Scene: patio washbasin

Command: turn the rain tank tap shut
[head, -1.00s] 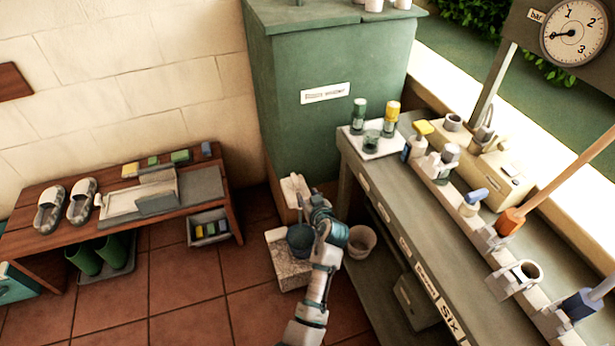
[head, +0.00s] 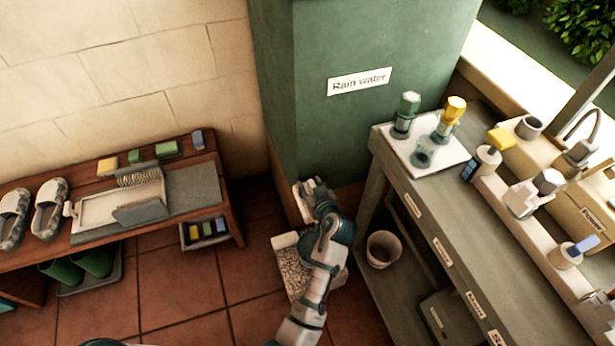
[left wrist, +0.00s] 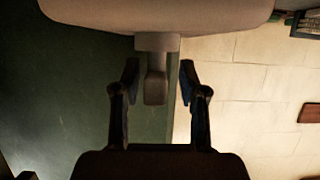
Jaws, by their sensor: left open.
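The green rain tank (head: 375,50) with its "Rain water" label stands at the back centre. My left gripper (head: 307,184) is at its lower front; the hand and arm hide the tap in the head view. In the left wrist view the left gripper (left wrist: 160,75) has its two dark fingers apart. Between them is a short grey handle-like piece (left wrist: 156,88), with a gap on each side. It joins a wide pale body (left wrist: 155,16) at the top edge; this looks like the tap, seen close. My right gripper is not in view.
A gravel-filled box (head: 293,272) is on the floor below my left arm, with a pale pot (head: 383,249) to its right. The washbasin bench (head: 395,185) stands right, with a white tray (head: 450,155). A wooden shoe bench (head: 225,213) stands left. Tiled floor lies open between.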

